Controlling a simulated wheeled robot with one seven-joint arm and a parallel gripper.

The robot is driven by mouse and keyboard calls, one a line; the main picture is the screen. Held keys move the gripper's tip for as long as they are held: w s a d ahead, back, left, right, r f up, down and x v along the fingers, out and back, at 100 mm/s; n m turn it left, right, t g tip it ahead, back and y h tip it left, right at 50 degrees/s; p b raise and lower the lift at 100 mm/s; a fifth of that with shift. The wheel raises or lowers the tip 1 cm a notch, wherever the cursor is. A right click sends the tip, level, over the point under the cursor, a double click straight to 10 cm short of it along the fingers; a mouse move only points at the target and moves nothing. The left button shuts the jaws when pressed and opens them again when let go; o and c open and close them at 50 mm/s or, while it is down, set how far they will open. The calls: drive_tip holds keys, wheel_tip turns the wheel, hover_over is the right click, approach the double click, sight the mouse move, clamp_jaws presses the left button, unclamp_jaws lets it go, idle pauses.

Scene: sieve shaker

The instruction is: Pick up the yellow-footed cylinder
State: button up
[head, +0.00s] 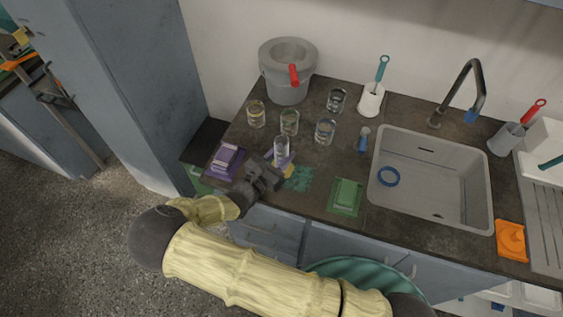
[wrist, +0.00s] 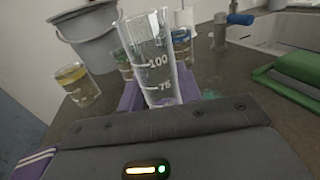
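The clear measuring cylinder (head: 281,148) stands on the counter near its front edge, with a bit of yellow foot (head: 289,171) showing at its base. In the wrist view the cylinder (wrist: 152,62) shows marks 100 and 75; its foot is hidden there. My gripper (head: 280,160) is at the cylinder, its purple fingers on either side of the glass. In the wrist view the fingers (wrist: 160,93) lie close to both sides of the cylinder, which hides part of them. I cannot tell whether they press on the glass.
A grey bucket (head: 286,88) is at the back.

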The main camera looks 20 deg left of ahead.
drive_tip(key=shift+r, duration=0.25)
drive_tip(key=shift+r, duration=4.75)
drive_tip(key=shift+w, duration=0.1)
